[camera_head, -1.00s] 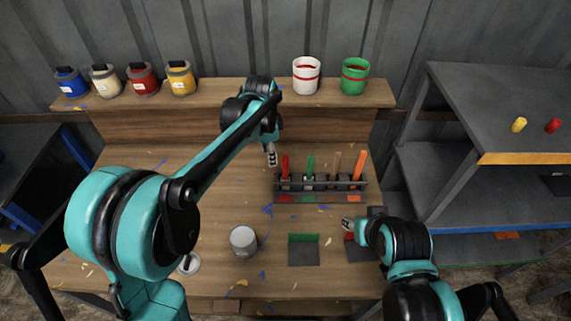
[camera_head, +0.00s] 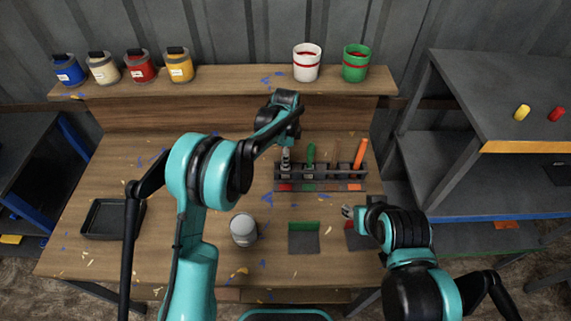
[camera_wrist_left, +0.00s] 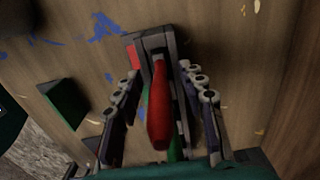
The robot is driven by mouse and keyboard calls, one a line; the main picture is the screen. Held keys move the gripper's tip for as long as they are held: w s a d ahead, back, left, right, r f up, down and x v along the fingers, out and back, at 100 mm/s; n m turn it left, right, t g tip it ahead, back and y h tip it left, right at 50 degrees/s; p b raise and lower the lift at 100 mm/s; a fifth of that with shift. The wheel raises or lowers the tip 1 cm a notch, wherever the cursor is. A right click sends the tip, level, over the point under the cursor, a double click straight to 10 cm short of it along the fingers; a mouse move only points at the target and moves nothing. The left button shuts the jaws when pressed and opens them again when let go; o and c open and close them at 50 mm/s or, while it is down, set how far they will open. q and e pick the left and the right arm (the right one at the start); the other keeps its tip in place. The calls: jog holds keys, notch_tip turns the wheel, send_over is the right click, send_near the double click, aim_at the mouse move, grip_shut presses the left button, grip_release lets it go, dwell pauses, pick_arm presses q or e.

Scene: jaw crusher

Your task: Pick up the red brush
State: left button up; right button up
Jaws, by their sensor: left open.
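The red brush (camera_wrist_left: 159,108) stands in the slotted rack (camera_head: 325,182), in the leftmost slot, with its handle toward the left wrist camera. In the head view my left gripper (camera_head: 286,158) covers it. In the left wrist view the fingers of my left gripper (camera_wrist_left: 158,72) are open, one on each side of the red handle, with gaps between. A green brush (camera_head: 310,153), a wooden-handled brush (camera_head: 334,149) and an orange brush (camera_head: 360,154) stand farther right in the rack. My right gripper (camera_head: 347,212) is low at the right of the workbench; its jaws are too small to read.
A grey can (camera_head: 243,231), a green-edged dark plate (camera_head: 304,241) and a black tray (camera_head: 110,219) are on the workbench (camera_head: 130,264). Paint cans and a white bucket (camera_head: 307,63) and green bucket (camera_head: 355,64) line the back shelf. Dark shelving (camera_head: 500,100) stands at right.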

pick_arm(q)
jog(key=shift+f, duration=0.65)
grip_shut()
notch_tip(320, 180, up, 10)
jog(key=p, duration=0.2)
jog(key=shift+r+p, duration=0.1)
jog(key=shift+p, duration=0.2)
